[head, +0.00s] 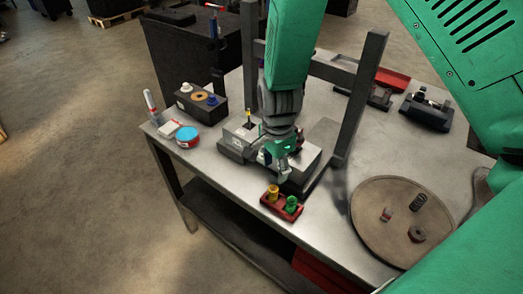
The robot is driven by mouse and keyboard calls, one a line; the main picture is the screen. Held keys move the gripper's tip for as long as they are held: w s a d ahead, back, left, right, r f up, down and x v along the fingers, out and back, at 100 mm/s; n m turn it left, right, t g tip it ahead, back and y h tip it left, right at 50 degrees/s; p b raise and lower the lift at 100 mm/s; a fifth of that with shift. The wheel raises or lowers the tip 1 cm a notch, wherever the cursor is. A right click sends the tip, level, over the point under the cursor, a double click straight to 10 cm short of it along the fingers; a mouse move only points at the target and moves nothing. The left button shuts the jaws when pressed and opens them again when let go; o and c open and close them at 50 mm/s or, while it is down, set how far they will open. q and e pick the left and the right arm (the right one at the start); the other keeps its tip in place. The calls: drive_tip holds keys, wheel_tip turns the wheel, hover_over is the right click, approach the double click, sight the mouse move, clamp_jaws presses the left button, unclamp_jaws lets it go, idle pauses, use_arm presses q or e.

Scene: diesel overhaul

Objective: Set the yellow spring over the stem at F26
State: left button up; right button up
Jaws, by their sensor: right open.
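A yellow spring-like part (273,191) stands in a small red holder (267,204) at the table's front edge, beside a green one (291,203). My right gripper (275,170) is open, pointing down just behind and above the red holder, and appears apart from the yellow part. A grey metal block (236,146) lies behind the gripper. A thin dark stem with a yellow top (249,115) stands on it. The gripper and wrist hide part of the block. No F26 label is readable, so I cannot tell which stem it is. My left gripper is not in view.
A dark upright frame (359,100) stands behind the block. A round brown tray (367,212) with a dark coil spring (418,201) and small parts is at right. A blue-topped red tin (187,136) and a dark box (213,108) are at left. Bare tabletop (325,215) lies right of the holder.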

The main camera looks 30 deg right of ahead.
sight(273, 188)
drive_tip(key=shift+w, duration=0.3)
drive_tip(key=shift+a+f, duration=0.1)
drive_tip(key=shift+a, duration=0.05)
drive_tip(key=shift+s+f+b, duration=0.3)
drive_tip(key=shift+s+b, duration=0.15)
drive_tip(key=shift+b, duration=0.25)
drive_tip(key=shift+s+f+b, duration=0.1)
drive_tip(key=shift+f+b, duration=0.3)
drive_tip(key=f+b, duration=0.5)
drive_tip(key=shift+w, duration=0.25)
drive_tip(key=shift+s+f, duration=0.1)
drive_tip(key=shift+f, duration=0.2)
drive_tip(key=shift+f+b, duration=0.35)
drive_tip(key=shift+f, duration=0.45)
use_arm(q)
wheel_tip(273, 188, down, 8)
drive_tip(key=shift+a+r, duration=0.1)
